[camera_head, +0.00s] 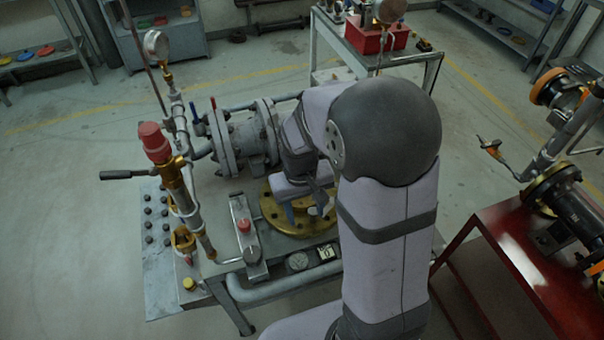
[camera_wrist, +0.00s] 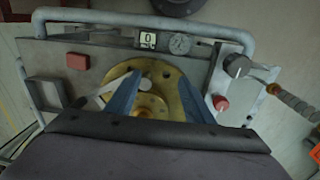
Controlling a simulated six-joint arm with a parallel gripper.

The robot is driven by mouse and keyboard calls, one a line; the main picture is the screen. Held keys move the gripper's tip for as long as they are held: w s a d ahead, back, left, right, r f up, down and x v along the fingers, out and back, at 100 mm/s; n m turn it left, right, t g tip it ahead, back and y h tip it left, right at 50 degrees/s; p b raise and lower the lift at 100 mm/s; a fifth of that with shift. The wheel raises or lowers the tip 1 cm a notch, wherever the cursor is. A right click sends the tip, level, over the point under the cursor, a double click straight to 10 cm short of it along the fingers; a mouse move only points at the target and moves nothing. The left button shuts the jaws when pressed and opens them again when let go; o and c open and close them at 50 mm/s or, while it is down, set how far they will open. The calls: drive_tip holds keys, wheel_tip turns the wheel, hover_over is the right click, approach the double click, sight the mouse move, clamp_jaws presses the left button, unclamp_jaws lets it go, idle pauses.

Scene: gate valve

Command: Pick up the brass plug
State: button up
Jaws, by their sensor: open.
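A round brass flange (camera_head: 274,213) lies flat on the grey bench, below my gripper (camera_head: 308,211). In the wrist view the brass flange (camera_wrist: 172,76) sits between and beneath the two blue fingers of my gripper (camera_wrist: 159,80). The fingers stand apart with nothing held between them. A small round brass piece (camera_wrist: 145,85) shows at the flange's middle; I cannot tell whether it is the brass plug. A small yellow knob (camera_head: 189,284) sits at the bench's front left corner. My arm hides part of the flange in the head view.
A brass pipe with a red cap (camera_head: 154,140) and black lever stands left of the flange. A grey plate with a red button (camera_head: 244,225) lies close by. A gauge (camera_wrist: 180,43) and counter (camera_wrist: 147,40) line the bench edge. A red bench (camera_head: 510,265) stands right.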

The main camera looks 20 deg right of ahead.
drive_tip(key=w+d+r+m+t+h, duration=0.1)
drive_tip(key=w+r+m, duration=0.15)
drive_tip(key=w, duration=0.25)
drive_tip(key=w+d+r+m+t, duration=0.1)
drive_tip(key=w+r+m+t, duration=0.1)
drive_tip(key=w+m, duration=0.2)
drive_tip(key=shift+p+x, duration=1.1)
drive_tip(key=shift+x, duration=2.55)
drive_tip(key=shift+c, duration=0.2)
drive_tip(key=c, duration=1.1)
wheel_tip(320, 180, up, 10)
drive_tip(key=shift+r+b, duration=0.1)
drive_tip(key=shift+b, duration=0.9)
drive_tip(key=shift+r, duration=0.15)
